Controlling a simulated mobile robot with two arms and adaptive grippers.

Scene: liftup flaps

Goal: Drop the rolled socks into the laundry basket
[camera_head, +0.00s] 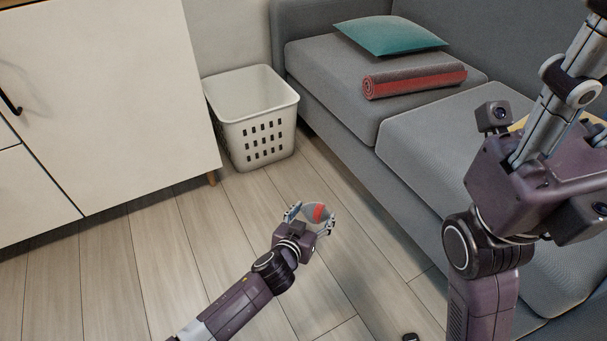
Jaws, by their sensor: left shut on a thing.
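The rolled socks (317,212), grey with a red patch, are held between the fingers of my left gripper (311,216). My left gripper is shut on them, above the wood floor and in front of the laundry basket, to its lower right. The white laundry basket (257,121) stands upright on the floor, with slots in its front wall. Its visible inside looks empty, but its bottom is hidden. My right gripper (560,125) is large and close at the right edge. Its fingertips are cut off by the frame, so its opening cannot be told.
A white cabinet (105,90) stands left of the basket. A grey sofa (440,135) fills the right side, carrying a teal cushion (390,35) and a rolled red-grey blanket (415,80). The floor (165,240) between my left gripper and the basket is clear.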

